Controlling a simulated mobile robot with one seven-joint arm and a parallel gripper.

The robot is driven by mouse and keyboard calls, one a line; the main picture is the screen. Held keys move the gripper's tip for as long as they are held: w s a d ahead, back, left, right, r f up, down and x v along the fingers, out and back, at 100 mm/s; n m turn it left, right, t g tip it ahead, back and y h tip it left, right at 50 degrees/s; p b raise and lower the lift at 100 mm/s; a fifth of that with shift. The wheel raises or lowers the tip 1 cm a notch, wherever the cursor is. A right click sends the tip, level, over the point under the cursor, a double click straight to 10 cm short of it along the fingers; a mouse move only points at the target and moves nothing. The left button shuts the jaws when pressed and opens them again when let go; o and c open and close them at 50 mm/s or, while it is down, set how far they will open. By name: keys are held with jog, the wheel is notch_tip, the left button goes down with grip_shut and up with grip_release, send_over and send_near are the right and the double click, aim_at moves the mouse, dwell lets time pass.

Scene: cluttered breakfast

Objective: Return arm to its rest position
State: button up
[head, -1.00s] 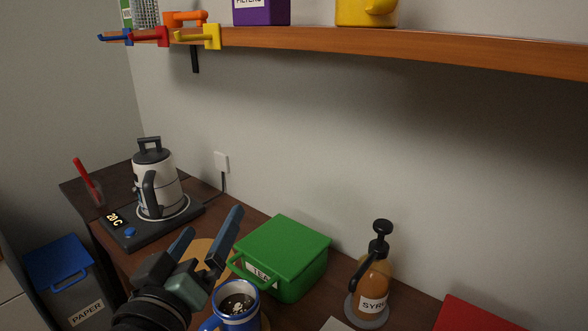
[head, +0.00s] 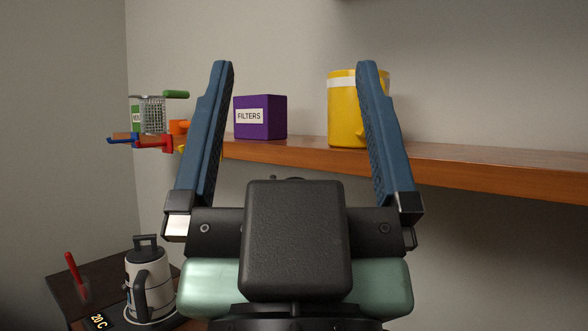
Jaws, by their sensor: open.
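My gripper (head: 294,80) fills the middle of the head view, raised in front of the shelf. Its two blue fingers point up and stand wide apart, with nothing between them that they touch. Behind the fingers, a purple box labelled FILTERS (head: 261,118) and a yellow container (head: 345,110) stand on the wooden shelf (head: 480,174). The right finger covers part of the yellow container. My gripper's body hides most of the counter below.
A kettle (head: 150,285) sits on its base at the lower left, with a red stick-like item (head: 72,268) beside it. The wall above the shelf is clear.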

notch_tip(320, 180, up, 23)
jog(key=p, duration=2.2)
